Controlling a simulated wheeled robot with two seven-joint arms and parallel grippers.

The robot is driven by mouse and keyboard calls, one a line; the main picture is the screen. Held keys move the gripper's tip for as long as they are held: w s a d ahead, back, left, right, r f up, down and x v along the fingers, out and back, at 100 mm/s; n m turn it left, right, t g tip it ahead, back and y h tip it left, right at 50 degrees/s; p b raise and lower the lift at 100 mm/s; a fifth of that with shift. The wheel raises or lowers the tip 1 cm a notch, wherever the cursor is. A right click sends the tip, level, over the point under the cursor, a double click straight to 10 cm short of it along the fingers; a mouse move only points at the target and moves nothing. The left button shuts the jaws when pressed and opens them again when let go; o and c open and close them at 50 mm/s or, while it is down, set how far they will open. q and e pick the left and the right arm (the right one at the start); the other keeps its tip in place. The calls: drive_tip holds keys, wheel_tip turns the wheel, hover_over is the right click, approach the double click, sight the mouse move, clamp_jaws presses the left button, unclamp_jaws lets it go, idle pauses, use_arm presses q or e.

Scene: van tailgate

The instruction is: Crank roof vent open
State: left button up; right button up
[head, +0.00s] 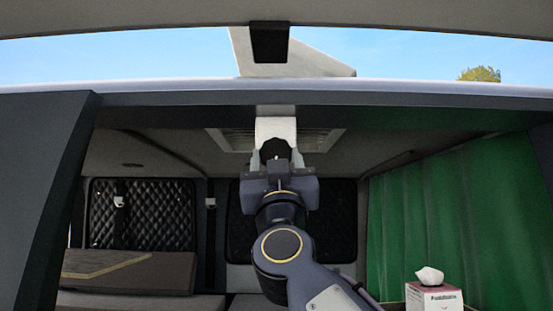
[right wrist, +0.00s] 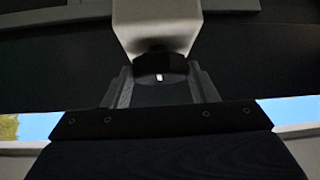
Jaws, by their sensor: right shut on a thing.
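The roof vent shows in the ceiling as a pale frame with a slatted opening (head: 322,140). Above the roof edge a whitish tilted panel (head: 300,62) stands up against the sky; it looks like the vent's lid. A pale crank housing (head: 276,128) hangs below the header, and in the right wrist view (right wrist: 157,25) it ends in a dark round crank knob (right wrist: 160,66). My right gripper (head: 276,154) reaches up from below and is shut on this knob, with a finger on either side. My left gripper is out of view.
The dark header (head: 400,119) crosses close above my right gripper. A green curtain (head: 440,215) hangs at the right, above a tissue box (head: 434,297). Brown cushions (head: 130,275) lie at the lower left. A dark block (head: 269,42) hangs at the top.

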drive_tip(key=shift+a+r+m+g+h+p, duration=0.15)
drive_tip(key=shift+m+h+p, duration=0.45)
drive_tip(key=shift+m+h, duration=0.9)
drive_tip(key=shift+a+f+m+g+h+p, duration=0.15)
drive_tip(key=shift+m+h+p, duration=0.45)
drive_tip(key=shift+m+h, duration=0.9)
drive_tip(key=shift+a+m+g+h, duration=0.1)
drive_tip(key=shift+m+g+h, duration=0.7)
drive_tip(key=shift+m+h, duration=1.1)
drive_tip(key=shift+a+m+g+h, duration=0.1)
drive_tip(key=shift+m+g+h, duration=0.7)
drive_tip(key=shift+m+h, duration=1.05)
drive_tip(key=shift+r+m+g, duration=0.15)
drive_tip(key=shift+m+g, duration=0.15)
drive_tip(key=shift+m, duration=0.55)
drive_tip(key=o, duration=1)
drive_tip(key=shift+c, duration=0.2)
